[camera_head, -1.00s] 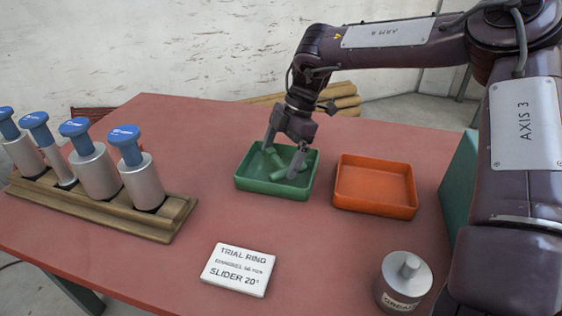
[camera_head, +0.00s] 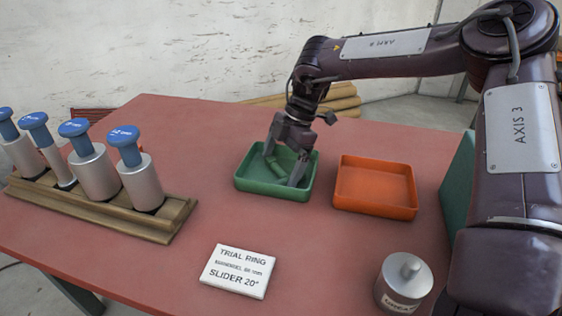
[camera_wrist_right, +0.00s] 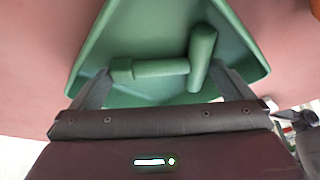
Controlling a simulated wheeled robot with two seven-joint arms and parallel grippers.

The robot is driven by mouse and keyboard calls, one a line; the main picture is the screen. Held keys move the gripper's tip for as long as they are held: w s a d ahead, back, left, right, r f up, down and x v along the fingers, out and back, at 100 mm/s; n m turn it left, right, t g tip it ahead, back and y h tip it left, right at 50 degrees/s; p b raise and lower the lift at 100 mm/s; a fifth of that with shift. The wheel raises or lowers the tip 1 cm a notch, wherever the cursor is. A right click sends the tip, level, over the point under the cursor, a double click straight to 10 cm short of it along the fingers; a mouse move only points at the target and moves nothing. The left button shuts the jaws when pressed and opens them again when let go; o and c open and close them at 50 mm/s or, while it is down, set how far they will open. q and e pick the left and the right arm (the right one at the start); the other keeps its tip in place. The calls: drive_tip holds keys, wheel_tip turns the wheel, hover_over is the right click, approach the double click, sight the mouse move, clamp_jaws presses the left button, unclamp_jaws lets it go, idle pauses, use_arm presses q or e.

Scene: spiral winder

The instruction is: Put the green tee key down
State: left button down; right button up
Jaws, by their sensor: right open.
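The green tee key (camera_wrist_right: 160,68) lies in the green tray (camera_wrist_right: 125,25) in the right wrist view, its crossbar at the right and its stem running left. In the head view the tee key (camera_head: 275,164) shows between the fingers, partly hidden, and the green tray (camera_head: 272,188) stands mid-table. My right gripper (camera_head: 282,170) is open, its fingers reaching down into the tray on either side of the key. In the wrist view one finger is near each end of the key; I cannot tell whether either touches it. My left gripper is not in view.
An orange tray (camera_head: 374,206) stands right of the green one. A wooden rack (camera_head: 160,222) with several blue-topped metal cylinders is at the left. A white sign (camera_head: 238,271) and a grey metal weight (camera_head: 403,284) are in front. Red tabletop between them is clear.

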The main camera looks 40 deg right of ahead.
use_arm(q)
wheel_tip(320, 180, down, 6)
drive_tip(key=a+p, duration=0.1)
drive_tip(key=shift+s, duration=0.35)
use_arm(e)
drive_tip(key=v, duration=1.2)
drive_tip(key=shift+r, duration=0.1)
